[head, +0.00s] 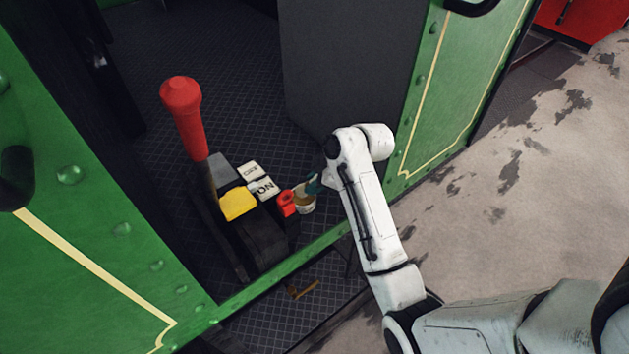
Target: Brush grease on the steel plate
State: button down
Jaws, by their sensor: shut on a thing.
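My gripper (322,181) is at the end of my white arm, over the tram floor, and its fingers are mostly hidden by the arm. The teal thing reaches to the rim of a small pale pot (305,203). I cannot see whether its tip is inside the pot or what the pot contains. A red piece (287,204) is just left of the pot. I cannot clearly make out a separate steel plate; dark chequered metal flooring (235,140) lies around.
A red-handled lever (187,115) rises from a black control block with a yellow part (237,203) and ON/OFF plates (263,188). Green tram panels (95,240) flank the opening. A small brown object (303,290) lies below the sill. Stained pavement (500,190) is open at right.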

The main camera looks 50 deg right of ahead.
aim_at(315, 176)
jog(key=shift+f, duration=0.85)
dwell(2.1)
jog(key=shift+r, duration=3.65)
